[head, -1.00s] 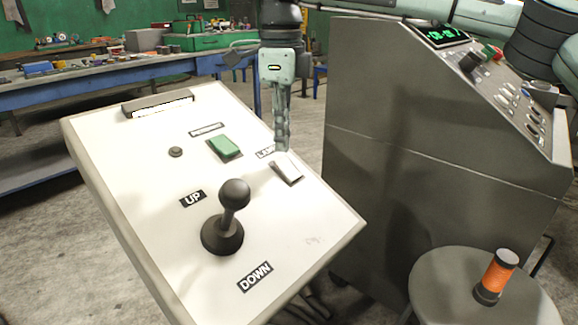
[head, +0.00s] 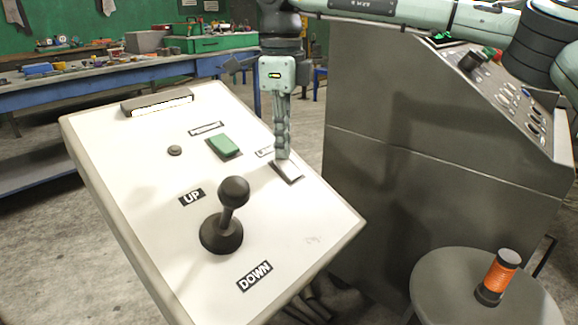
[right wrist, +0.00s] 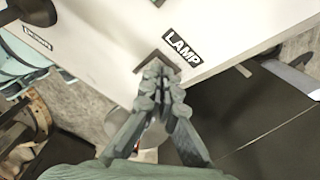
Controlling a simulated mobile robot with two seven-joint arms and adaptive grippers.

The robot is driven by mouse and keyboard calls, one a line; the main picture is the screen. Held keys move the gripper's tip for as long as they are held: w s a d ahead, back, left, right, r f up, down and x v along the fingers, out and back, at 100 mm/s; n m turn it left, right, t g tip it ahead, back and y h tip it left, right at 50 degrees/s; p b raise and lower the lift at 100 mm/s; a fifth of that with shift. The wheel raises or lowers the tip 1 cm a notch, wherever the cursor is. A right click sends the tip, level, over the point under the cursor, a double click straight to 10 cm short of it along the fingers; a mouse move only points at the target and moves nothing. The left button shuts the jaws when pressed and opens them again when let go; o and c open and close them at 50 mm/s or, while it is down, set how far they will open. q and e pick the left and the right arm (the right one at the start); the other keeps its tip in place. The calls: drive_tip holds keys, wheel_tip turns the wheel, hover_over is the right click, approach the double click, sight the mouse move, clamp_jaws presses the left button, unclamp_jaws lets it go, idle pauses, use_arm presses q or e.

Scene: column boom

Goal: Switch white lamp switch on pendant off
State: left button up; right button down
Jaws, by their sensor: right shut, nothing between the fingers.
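The pendant (head: 150,215) is a tilted white panel at the left and middle of the head view. The white lamp switch (head: 289,172) is a small rocker in a dark frame near the panel's right edge. My right gripper (head: 283,157) is shut and empty, pointing down with its fingertips at the switch's upper end; they seem to touch it. In the right wrist view the closed fingertips (right wrist: 158,68) lie over the switch beside the LAMP label (right wrist: 182,46) and hide most of it. I cannot tell the rocker's position. My left gripper is not in view.
The pendant also carries a green button (head: 224,146), a black joystick (head: 229,212) and a small dark knob (head: 175,150). A grey console (head: 415,170) stands close on the right. A stool (head: 440,285) bears an orange spool (head: 499,275). A blue workbench (head: 120,75) is behind.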

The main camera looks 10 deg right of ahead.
drive_tip(key=shift+f, duration=0.3)
wheel_tip(320, 180, up, 5)
drive_tip(key=p, duration=0.4)
drive_tip(key=shift+r, duration=1.05)
